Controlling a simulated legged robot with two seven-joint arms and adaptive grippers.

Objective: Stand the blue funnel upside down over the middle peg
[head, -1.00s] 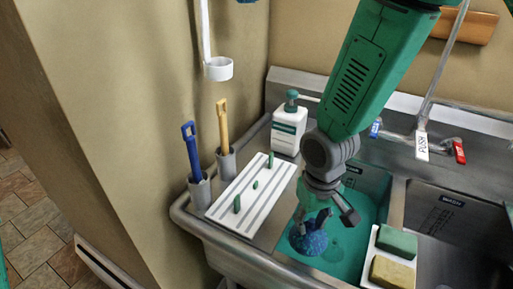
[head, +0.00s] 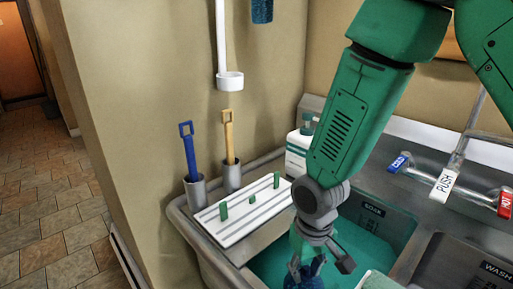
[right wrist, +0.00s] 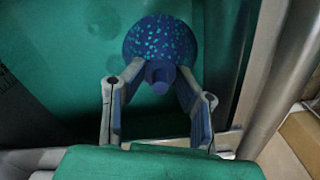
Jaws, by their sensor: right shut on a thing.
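The speckled blue funnel (head: 303,281) is low in the head view, over the green sink basin and partly cut off by the frame's bottom edge. It also shows in the right wrist view (right wrist: 163,42), its narrow stem pointing back towards my gripper. My right gripper (head: 312,268) is shut on the funnel, with a finger on either side in the right wrist view (right wrist: 158,80). The middle peg (head: 252,199) is a short green stub on the white ribbed board (head: 232,229), bare, between two taller green pegs. The gripper is to the right of the board. My left gripper is out of view.
Left of the board, two grey holders (head: 198,192) carry a blue-handled and a yellow-handled tool. A white soap bottle (head: 299,150) stands behind it, partly behind my arm. A white ring holder (head: 230,81) hangs on the wall. Taps (head: 445,183) are at right.

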